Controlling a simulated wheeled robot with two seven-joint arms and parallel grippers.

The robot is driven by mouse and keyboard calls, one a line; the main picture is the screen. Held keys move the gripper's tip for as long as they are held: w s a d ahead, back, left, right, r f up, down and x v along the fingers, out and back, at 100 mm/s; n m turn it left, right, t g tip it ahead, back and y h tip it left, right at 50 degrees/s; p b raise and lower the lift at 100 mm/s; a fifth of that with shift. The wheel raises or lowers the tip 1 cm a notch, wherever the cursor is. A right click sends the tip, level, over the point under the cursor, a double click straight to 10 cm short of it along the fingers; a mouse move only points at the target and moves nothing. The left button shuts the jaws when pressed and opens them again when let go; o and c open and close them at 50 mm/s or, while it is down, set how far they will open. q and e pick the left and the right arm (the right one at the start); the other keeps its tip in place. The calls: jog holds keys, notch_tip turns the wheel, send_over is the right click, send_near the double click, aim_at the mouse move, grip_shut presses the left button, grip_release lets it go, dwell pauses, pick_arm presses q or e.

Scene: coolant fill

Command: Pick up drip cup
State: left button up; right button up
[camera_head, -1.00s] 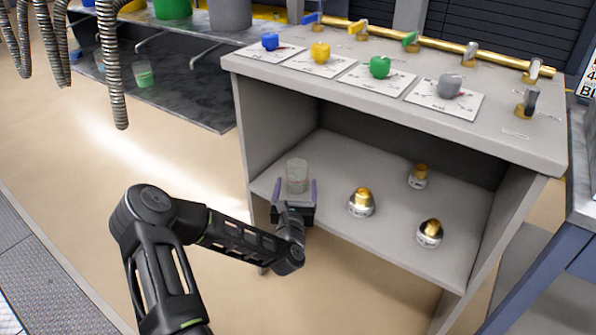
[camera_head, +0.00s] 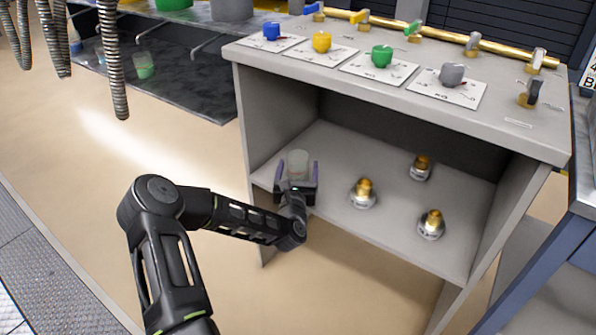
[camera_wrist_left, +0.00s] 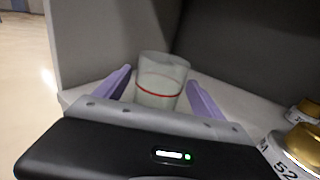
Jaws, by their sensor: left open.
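The drip cup (camera_head: 298,163) is a clear, translucent cup standing upright on the lower shelf of the grey cabinet, near its left side. In the left wrist view the cup (camera_wrist_left: 161,84) shows a red line around it and a pale lower part. My left gripper (camera_head: 297,172) is open, with its purple fingers on either side of the cup. In the left wrist view the fingers of the left gripper (camera_wrist_left: 160,92) flank the cup, with gaps visible on both sides. The cup's base is partly hidden by the gripper body. My right gripper is not in view.
Several brass-topped fittings, such as this nearest one (camera_head: 364,193), stand on the shelf right of the cup. The cabinet (camera_head: 245,130) has a left side wall close to the cup and a top with coloured knobs. Hoses (camera_head: 112,60) hang at upper left.

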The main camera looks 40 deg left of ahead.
aim_at(299, 159)
pick_arm(q)
jog(key=x, duration=0.3)
jog(key=shift+w+a+b, duration=0.25)
jog(key=shift+w+b, duration=0.05)
jog(key=shift+b, duration=0.05)
jog(key=shift+c, duration=0.3)
jog(key=c, duration=1.4)
notch_tip(299, 159, up, 10)
jog(key=p, duration=0.3)
